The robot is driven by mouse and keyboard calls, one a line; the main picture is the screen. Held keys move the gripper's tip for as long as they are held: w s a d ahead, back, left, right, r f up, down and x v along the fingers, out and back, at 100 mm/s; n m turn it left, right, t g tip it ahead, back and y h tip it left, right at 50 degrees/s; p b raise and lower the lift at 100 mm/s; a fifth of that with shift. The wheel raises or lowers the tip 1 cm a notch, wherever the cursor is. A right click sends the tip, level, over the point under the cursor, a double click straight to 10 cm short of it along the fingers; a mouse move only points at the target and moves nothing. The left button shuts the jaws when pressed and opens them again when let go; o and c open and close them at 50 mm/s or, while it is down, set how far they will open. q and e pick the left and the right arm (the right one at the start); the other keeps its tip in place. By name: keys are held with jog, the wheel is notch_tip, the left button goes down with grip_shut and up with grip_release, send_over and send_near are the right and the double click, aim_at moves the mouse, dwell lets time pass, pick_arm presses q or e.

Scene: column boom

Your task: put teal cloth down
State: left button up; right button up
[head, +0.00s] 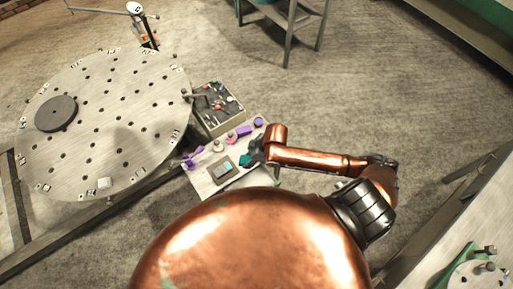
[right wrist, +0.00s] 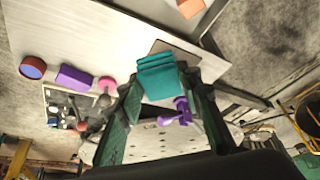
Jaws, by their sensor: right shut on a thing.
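The teal cloth (right wrist: 158,78) is a small folded stack between the fingers of my right gripper (right wrist: 160,88) in the right wrist view. The gripper is shut on it. In the head view my right gripper (head: 256,152) is over the right part of a small pale table, and a bit of teal (head: 243,160) shows at its fingers. A flat grey-brown square (head: 221,170) lies on the table just left of the gripper; it also shows behind the cloth in the right wrist view (right wrist: 173,47). I cannot tell whether the cloth touches the table. My left gripper is out of view.
The pale table (head: 200,181) also bears a purple piece (head: 193,158), a pink piece (head: 231,137), a purple block (head: 243,130) and a round purple-orange piece (head: 258,122). A tool box (head: 230,122) stands beyond. A large round perforated plate (head: 110,125) is at left.

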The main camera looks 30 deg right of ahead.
jog(key=w+d+f, duration=0.4)
jog(key=d, duration=0.1)
jog(key=w+d+f, duration=0.4)
jog(key=f, duration=0.1)
jog(key=shift+w+d+f+p, duration=0.15)
jog(key=shift+w+d+p, duration=0.2)
jog(key=shift+p, duration=0.05)
jog(key=shift+w+d+f, duration=0.25)
jog(key=shift+f, duration=0.2)
jog(key=shift+w+d+f, duration=0.15)
jog(key=shift+f, duration=1.55)
jog(key=shift+f, duration=0.15)
jog(key=o, duration=1)
